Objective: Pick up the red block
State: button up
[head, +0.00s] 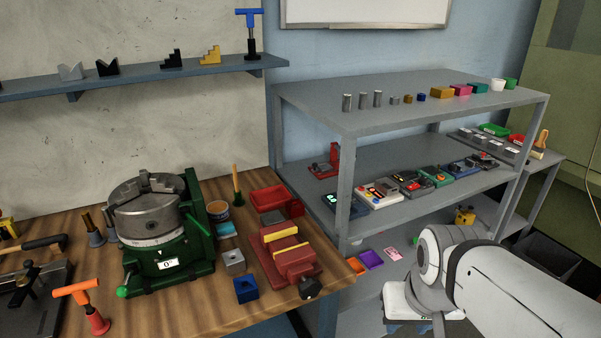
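A small dark red block (295,208) stands on the wooden workbench, at the right end of a shallow red tray (268,198) and behind the red vise (287,255). A pinkish-red block (460,90) lies on the top shelf of the grey rack, between a yellow-orange block (441,92) and a teal block (478,88). I cannot tell which of the two is the task's red block. My arm reaches in from the lower right, in front of the rack. My gripper's fingers do not show, and no block is seen held.
A green machine with a grey chuck (149,208) fills the middle of the bench. A blue block (246,289) and a grey block (233,262) lie left of the vise. The grey rack (362,120) holds several devices on its middle shelf. A blue wall shelf (130,80) hangs above the bench.

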aim_at(294, 212)
jog(key=u, duration=0.15)
jog(key=i, duration=0.85)
jog(key=u, duration=0.35)
jog(key=k, duration=0.9)
jog(key=u, duration=0.2)
jog(key=i, duration=0.9)
jog(key=z, duration=0.1)
